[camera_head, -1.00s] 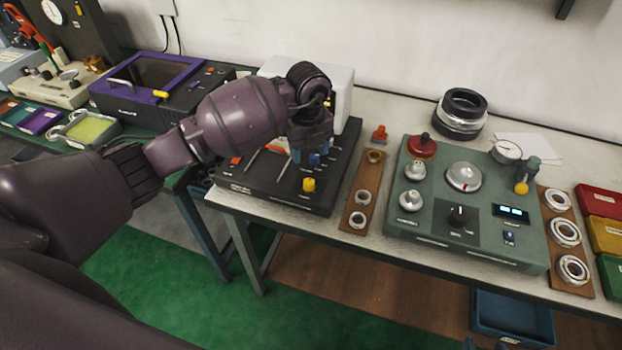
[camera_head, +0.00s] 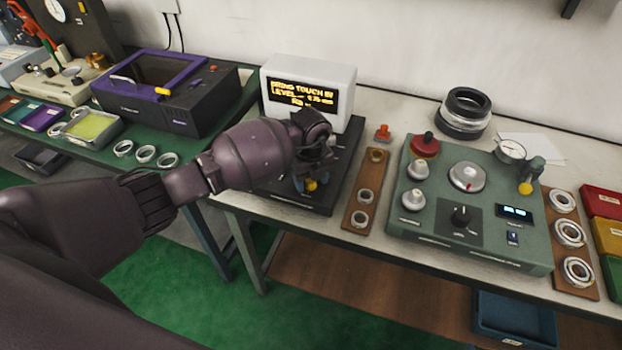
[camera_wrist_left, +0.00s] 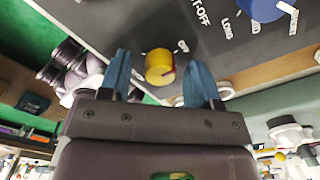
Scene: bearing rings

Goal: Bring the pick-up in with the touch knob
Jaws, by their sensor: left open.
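The black instrument box (camera_head: 340,190) stands on the white-topped bench, mostly behind my left arm. Its yellow knob (camera_head: 323,179) is partly hidden by my left gripper (camera_head: 310,182). In the left wrist view the yellow knob (camera_wrist_left: 157,66), with a red mark on its edge, shows between the two blue fingertips of the open left gripper (camera_wrist_left: 160,74). Clear gaps show on both sides of the knob. The white display box (camera_head: 308,75) behind shows yellow text that seems to begin "BRING TOUCH IN" and "LEVEL". The pick-up is not visible. My right gripper is not in view.
In the left wrist view a blue knob (camera_wrist_left: 262,8) sits beside the yellow one on the same panel. A brown strip with rings (camera_head: 349,218) and a green control box (camera_head: 400,222) stand to the right. A purple-framed case (camera_head: 150,95) stands at the left.

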